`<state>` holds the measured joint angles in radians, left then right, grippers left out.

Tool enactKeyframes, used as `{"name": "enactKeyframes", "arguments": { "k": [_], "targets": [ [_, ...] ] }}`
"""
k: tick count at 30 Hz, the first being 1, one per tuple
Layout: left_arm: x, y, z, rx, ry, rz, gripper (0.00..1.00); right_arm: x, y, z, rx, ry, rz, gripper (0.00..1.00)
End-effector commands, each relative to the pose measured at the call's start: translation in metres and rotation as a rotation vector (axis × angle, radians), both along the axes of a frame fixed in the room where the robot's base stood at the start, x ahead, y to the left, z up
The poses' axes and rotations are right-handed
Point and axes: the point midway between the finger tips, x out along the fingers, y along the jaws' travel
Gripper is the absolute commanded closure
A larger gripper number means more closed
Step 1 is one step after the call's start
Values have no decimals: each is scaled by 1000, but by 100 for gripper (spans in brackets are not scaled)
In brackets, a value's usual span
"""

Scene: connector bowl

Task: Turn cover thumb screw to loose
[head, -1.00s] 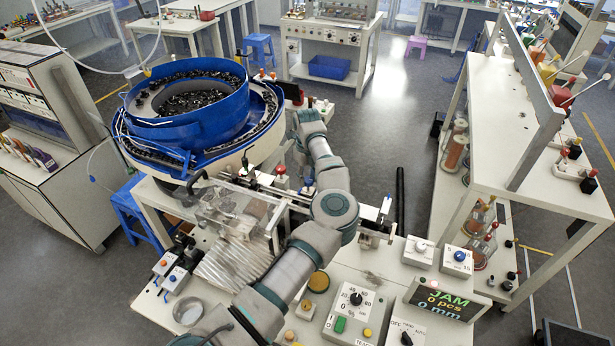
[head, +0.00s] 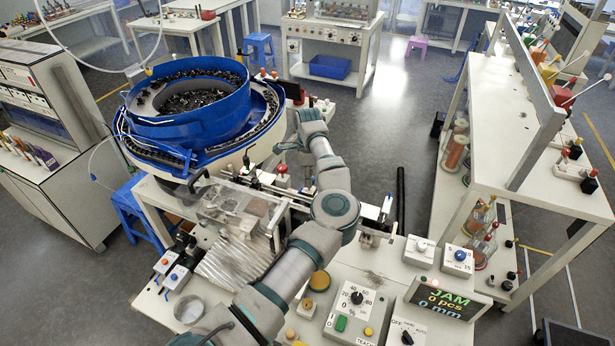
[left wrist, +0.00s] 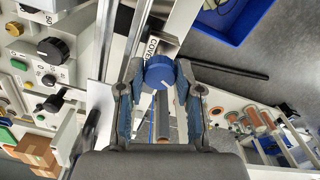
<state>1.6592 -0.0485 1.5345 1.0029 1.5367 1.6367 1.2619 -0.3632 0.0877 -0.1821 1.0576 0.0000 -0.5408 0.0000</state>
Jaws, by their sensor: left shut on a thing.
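In the left wrist view a round blue thumb screw (left wrist: 159,72) with a pale mark sits between the fingertips of my left gripper (left wrist: 159,80). The fingers are shut on its sides. A label reading "COVE", its end hidden, lies just beyond the knob. In the head view my left arm reaches from the bottom edge past the clear cover (head: 238,205), with its wrist beside the blue feeder bowl (head: 185,122). The held knob cannot be made out there. My right gripper is not in view.
The display (head: 440,300) reads JAM. A control box with a dial (head: 352,312) stands at the front of the bench. A white shelf unit (head: 545,195) stands to the right. Metal rails and small posts (head: 386,207) lie close to my arm. Open floor lies behind the bench.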

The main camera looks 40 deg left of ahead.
Motion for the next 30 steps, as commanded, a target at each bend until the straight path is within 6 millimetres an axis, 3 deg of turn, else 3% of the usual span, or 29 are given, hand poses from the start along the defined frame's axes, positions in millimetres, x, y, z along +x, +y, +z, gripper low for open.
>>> {"name": "enactKeyframes", "arguments": {
  "k": [15, 30],
  "targets": [
    [2, -4, -4, -9, 2, 364, 100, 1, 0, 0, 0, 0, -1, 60],
    [3, -4, -3, -9, 0, 455, 100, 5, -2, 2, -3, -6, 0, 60]
  ]
}}
